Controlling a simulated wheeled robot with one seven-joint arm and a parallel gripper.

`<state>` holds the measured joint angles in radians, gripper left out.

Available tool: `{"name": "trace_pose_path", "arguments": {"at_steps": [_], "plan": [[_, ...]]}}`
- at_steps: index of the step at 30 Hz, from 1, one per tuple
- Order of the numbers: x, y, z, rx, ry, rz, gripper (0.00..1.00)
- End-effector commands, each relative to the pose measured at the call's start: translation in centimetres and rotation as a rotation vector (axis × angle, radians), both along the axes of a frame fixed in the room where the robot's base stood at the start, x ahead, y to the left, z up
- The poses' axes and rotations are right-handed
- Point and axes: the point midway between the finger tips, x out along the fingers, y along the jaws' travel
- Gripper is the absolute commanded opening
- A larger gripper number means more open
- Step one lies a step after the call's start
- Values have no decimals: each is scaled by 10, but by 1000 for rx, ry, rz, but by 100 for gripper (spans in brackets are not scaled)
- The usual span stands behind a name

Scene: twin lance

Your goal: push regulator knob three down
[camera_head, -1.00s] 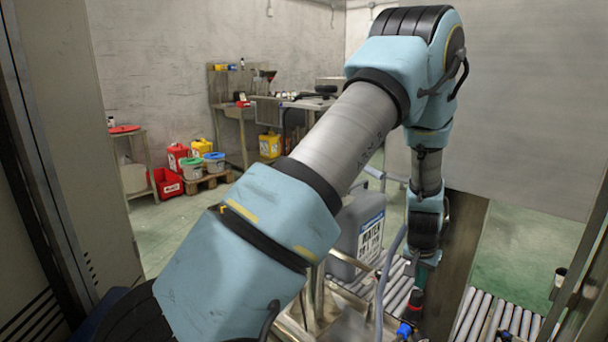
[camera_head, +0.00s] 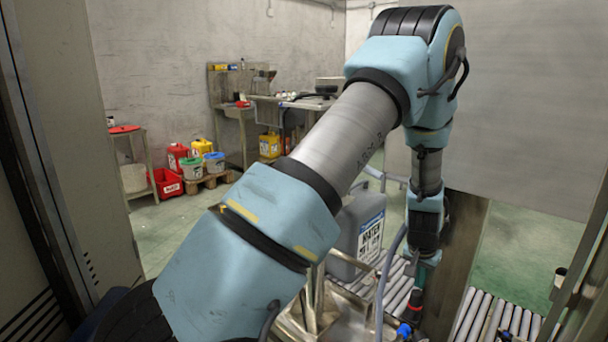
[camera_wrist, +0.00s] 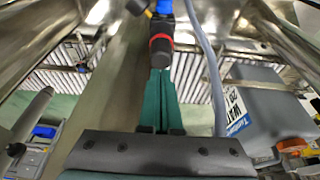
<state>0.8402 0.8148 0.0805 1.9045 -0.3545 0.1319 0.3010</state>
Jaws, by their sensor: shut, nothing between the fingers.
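My gripper (camera_wrist: 160,74) shows as two green fingers, shut together and empty. Their tips are at the black end of the knob and appear to touch it. In the head view the red band (camera_head: 414,308) sits just below my wrist, near a blue part (camera_head: 403,330). My arm hides much of this area.
A grey jerrycan with a white label (camera_head: 360,235) stands left of my wrist, with a grey hose (camera_wrist: 209,60) between. Metal rollers (camera_head: 480,318) lie at the lower right. A metal post (camera_head: 462,250) stands close on the right.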

Motion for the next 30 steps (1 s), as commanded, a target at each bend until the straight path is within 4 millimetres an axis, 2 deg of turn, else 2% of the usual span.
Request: {"name": "trace_pose_path", "arguments": {"at_steps": [12, 30], "plan": [[0, 0, -1, 0, 0, 0, 0], [0, 0, -12, 0, 0, 0, 0]]}}
